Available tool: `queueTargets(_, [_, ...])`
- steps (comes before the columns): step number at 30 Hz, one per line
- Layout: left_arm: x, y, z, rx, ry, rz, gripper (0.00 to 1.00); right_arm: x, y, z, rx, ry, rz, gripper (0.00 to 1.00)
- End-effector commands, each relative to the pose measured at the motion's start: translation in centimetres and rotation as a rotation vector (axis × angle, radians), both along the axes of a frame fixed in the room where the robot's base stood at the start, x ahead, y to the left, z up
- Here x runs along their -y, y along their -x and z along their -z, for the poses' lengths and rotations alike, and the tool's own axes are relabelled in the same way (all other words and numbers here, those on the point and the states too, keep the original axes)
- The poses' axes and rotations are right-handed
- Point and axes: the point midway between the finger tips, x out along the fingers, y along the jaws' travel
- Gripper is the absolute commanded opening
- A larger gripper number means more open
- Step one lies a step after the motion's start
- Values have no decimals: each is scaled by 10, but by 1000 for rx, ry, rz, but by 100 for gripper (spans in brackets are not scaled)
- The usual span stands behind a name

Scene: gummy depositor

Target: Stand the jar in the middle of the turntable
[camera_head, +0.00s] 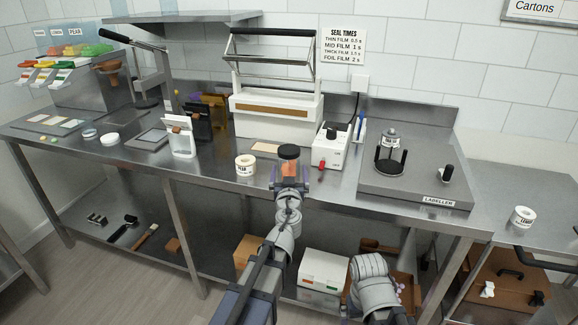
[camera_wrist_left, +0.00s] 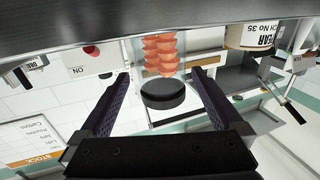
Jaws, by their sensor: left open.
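The jar (camera_head: 289,166) is clear and stands near the front edge of the steel bench. In the left wrist view, which is upside down, it shows orange gummies (camera_wrist_left: 165,50) and a black lid (camera_wrist_left: 163,94). My left gripper (camera_head: 289,184) is open, its fingers on either side of the jar, with gaps between them and it. The turntable (camera_head: 390,167) appears to be the round plate on the grey labeller at the right, with dark uprights and a labelled item in or behind it. My right gripper is out of sight; only part of that arm shows.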

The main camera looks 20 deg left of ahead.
Motion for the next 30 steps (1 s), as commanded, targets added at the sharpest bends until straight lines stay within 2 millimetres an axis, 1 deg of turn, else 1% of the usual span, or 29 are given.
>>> queueTargets(5, [-4,-15,0,0,0,-2,100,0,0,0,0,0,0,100])
queueTargets(9, [-10,-36,0,0,0,-1,100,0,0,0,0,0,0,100])
queueTargets(12, [-13,-47,0,1,0,0,100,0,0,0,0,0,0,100])
queueTargets(15, [-14,-50,0,1,0,0,100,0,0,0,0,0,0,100])
queueTargets(20, [-14,-49,0,1,0,0,100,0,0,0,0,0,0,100])
queueTargets(30, [-14,-49,0,1,0,0,62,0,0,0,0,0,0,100])
